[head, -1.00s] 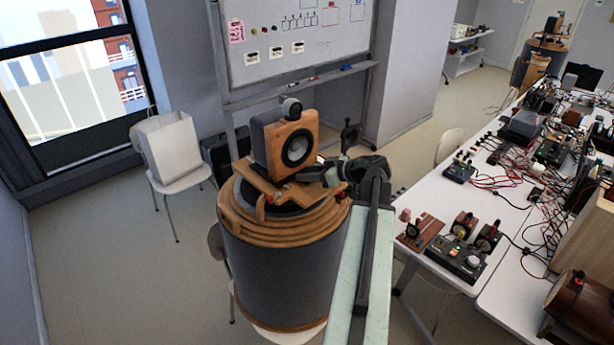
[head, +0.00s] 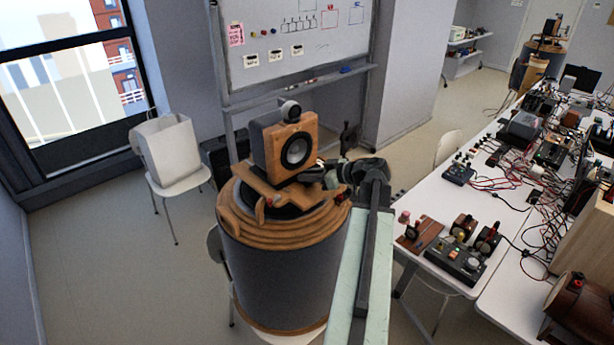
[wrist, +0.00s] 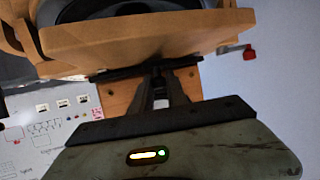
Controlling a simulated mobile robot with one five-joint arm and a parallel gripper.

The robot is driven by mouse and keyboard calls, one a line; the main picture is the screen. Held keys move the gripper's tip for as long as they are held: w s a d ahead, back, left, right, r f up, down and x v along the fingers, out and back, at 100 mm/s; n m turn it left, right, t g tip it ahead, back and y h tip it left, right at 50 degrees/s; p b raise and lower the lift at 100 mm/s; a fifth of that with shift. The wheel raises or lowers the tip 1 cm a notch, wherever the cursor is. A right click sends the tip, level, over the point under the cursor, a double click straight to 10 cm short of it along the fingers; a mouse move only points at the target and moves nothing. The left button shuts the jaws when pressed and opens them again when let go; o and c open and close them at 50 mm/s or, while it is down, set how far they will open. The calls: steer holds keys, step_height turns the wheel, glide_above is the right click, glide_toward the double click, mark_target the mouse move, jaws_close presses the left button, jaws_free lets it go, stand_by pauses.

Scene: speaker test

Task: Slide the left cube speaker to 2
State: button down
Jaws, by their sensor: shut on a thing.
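The cube speaker (head: 297,150) has a light wood front, a round black driver and a dark side, with a small round unit on top. It stands upright over a wooden base plate (head: 259,187) on a tall dark drum with wooden rings (head: 285,262). My gripper (head: 330,174) is at the speaker's lower right edge, shut on it; the exact grip is partly hidden. In the wrist view, my dark fingers (wrist: 161,92) reach a dark bar in front of a wooden panel. No mark reading 2 is legible.
A long white table (head: 490,205) crowded with devices and cables stands to the right. A white chair (head: 175,165) is at the left by the window. A whiteboard (head: 295,50) is behind. Floor is open at the left front.

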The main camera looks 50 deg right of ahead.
steer(key=shift+w, duration=0.1)
stand_by(0.7)
steer(key=shift+w, duration=0.2)
steer(key=c, duration=1.3)
jaws_free()
steer(key=shift+s, duration=0.1)
steer(key=p+v, duration=0.3)
steer(key=v, duration=0.4)
steer(key=shift+s+d+r, duration=0.1)
steer(key=shift+s+r, duration=0.1)
steer(key=shift+s, duration=0.1)
steer(key=shift+f, duration=0.1)
